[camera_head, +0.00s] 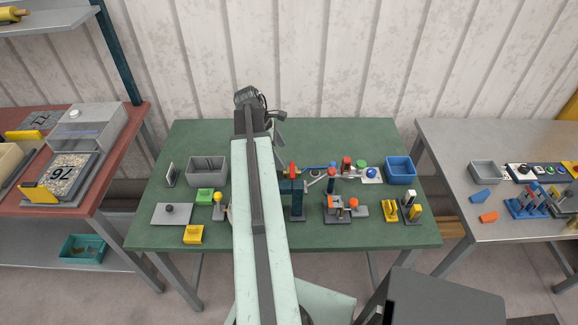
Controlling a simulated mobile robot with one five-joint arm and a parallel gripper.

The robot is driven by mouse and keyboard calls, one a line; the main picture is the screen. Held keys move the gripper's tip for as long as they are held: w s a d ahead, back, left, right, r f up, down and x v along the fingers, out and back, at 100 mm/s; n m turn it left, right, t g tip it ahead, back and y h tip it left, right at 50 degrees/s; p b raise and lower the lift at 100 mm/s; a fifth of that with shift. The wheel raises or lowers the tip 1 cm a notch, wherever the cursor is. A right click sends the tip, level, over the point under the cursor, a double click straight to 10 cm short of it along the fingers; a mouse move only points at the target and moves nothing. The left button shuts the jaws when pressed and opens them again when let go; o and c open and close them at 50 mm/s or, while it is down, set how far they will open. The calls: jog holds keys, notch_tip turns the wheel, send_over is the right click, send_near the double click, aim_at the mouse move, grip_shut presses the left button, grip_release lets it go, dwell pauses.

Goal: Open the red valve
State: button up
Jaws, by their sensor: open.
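A small red part (292,168), which looks like the red valve, sits on top of a dark teal upright stand (298,200) near the middle of the green table. It is small, and I cannot tell how its handle is turned. My arm reaches forward over the table just left of it. My gripper (279,128) is open at the far end of the arm, beyond and slightly left of the red part, and apart from it. The arm hides part of the table left of the stand.
Red-topped parts (331,176), an orange-knobbed fixture (341,207) and a blue bin (400,170) stand right.

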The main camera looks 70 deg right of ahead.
aim_at(293, 170)
jog(key=b+x, duration=0.7)
jog(key=shift+s+f, duration=0.2)
jog(key=shift+s, duration=0.1)
jog(key=shift+s+d+f, duration=0.1)
jog(key=shift+s+f, duration=0.05)
jog(key=shift+f, duration=0.1)
jog(key=shift+r, duration=0.1)
jog(key=c, duration=2)
jog(key=shift+c, duration=0.5)
jog(key=shift+s, duration=0.15)
